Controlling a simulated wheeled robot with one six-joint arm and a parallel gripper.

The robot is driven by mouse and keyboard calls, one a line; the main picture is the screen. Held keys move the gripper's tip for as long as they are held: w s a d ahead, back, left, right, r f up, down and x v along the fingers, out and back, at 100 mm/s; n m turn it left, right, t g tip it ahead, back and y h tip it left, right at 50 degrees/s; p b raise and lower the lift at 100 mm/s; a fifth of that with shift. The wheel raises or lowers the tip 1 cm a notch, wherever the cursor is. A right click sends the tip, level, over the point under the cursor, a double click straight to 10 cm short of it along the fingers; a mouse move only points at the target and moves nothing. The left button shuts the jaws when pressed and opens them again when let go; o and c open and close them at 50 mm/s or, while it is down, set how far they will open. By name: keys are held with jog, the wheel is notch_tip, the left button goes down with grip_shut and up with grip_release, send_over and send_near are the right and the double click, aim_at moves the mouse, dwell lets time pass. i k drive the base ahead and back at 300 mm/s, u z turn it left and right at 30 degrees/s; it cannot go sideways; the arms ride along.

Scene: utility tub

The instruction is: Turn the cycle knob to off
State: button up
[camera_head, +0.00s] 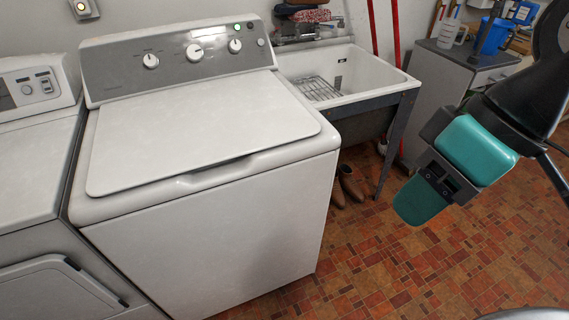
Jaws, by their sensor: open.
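A white top-loading washer (210,205) stands left of centre with its lid shut. Its grey control panel (110,75) has a larger middle knob (194,52), likely the cycle knob. A smaller left knob (150,61) and a smaller right knob (235,46) flank it. The panel markings are too small to read, so I cannot tell the knob's setting. A green light glows above the right knob. My gripper (447,178), with teal fingers, is open and empty above the floor at the right, well apart from the washer and its knobs.
A white utility tub (395,80) with a wire rack stands between washer and gripper. Shoes (350,185) lie below it. A grey cabinet (445,85) holds a mug and a blue jug. Another white appliance (30,150) adjoins the washer's left. The tiled floor in front is clear.

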aim_at(194, 53)
jog(key=z, duration=1.5)
jog(key=i, duration=1.75)
jog(key=u, duration=3.3)
